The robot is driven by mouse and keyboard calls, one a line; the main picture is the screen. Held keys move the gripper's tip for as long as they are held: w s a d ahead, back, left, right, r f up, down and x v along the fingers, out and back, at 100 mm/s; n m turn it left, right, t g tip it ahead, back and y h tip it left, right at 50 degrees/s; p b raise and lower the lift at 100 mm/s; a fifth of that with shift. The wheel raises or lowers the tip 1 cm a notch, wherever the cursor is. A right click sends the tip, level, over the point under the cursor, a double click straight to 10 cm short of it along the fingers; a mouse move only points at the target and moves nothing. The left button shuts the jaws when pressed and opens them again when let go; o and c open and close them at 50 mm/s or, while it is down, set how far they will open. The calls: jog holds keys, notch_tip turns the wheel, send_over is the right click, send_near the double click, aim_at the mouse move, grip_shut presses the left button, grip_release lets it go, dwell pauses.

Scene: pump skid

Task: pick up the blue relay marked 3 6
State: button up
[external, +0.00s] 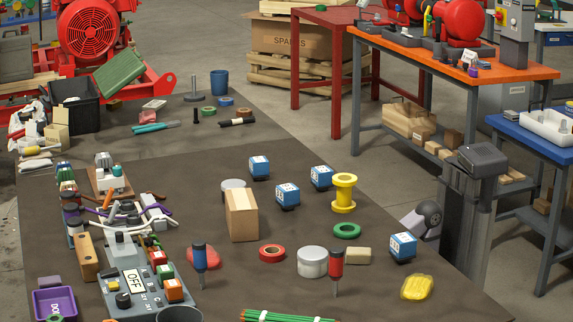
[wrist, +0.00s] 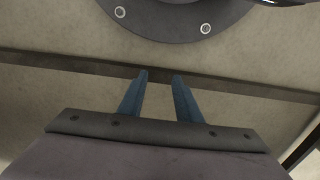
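Several blue relays with white marked faces stand on the dark mat in the external view: one at the back (external: 259,167), one nearer the middle (external: 287,194), one to its right (external: 321,177) and one apart at the right (external: 403,246). Their markings are too small to read, so I cannot tell which is 3 6. My gripper (wrist: 160,76) shows in the wrist view with two blue fingers apart and nothing between them. No relay shows in the wrist view, and I cannot make out the gripper in the external view.
Near the relays are a wooden block (external: 242,215), a yellow spool (external: 344,193), a green tape ring (external: 347,231), a white round tin (external: 312,262) and an upright red-handled screwdriver (external: 336,265). A control panel (external: 140,288) stands at left. The wrist view shows a beige surface and a grey bolted flange (wrist: 170,25).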

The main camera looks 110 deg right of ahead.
jog(key=shift+o, duration=0.4)
jog(key=o, duration=0.9)
jog(key=shift+o, duration=0.2)
